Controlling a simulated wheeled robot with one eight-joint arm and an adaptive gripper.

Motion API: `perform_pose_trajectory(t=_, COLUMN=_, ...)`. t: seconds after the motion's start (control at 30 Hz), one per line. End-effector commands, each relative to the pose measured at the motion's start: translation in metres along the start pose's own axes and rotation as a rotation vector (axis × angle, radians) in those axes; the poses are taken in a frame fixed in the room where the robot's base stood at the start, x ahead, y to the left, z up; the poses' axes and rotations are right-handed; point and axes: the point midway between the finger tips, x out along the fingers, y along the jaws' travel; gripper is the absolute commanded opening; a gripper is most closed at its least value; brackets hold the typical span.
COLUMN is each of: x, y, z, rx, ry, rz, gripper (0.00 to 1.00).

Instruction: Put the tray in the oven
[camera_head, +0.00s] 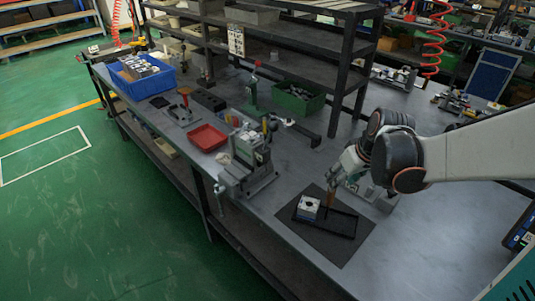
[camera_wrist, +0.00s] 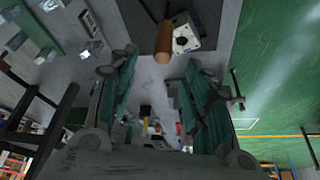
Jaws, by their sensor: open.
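A black tray (camera_head: 341,224) lies on a dark mat (camera_head: 338,253) on the grey workbench. A silver-white valve block (camera_head: 308,208) stands at the tray's left end; the block also shows at the top of the wrist view (camera_wrist: 184,40). My gripper (camera_head: 341,180) is above the tray's far side, tilted down. In the wrist view its teal fingers (camera_wrist: 160,80) are spread apart. An orange-brown cylinder (camera_wrist: 163,42) shows just beyond the fingers, beside the block; I cannot tell whether they touch. No oven is recognisable.
A grey vise-like fixture (camera_head: 248,170) stands left of the mat. A red tray (camera_head: 207,137), a blue bin (camera_head: 142,82) and a green bin (camera_head: 298,100) are farther along the bench. Dark shelving (camera_head: 290,38) rises behind. Bench right of the mat is partly clear under my arm.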

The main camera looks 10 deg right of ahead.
Motion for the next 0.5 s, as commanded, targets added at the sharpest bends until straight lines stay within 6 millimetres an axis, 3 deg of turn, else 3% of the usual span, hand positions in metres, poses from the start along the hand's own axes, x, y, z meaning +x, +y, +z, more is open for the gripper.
perform_pose_trajectory(t=0.03, x=0.015, y=0.001, z=0.0, rx=-0.001, ry=0.0, rz=0.0, gripper=0.45)
perform_pose_trajectory(t=0.2, x=0.044, y=0.001, z=0.0, rx=-0.001, ry=0.001, rz=0.001, gripper=0.45)
perform_pose_trajectory(t=0.5, x=0.062, y=0.0, z=0.0, rx=-0.001, ry=0.001, rz=0.001, gripper=0.45)
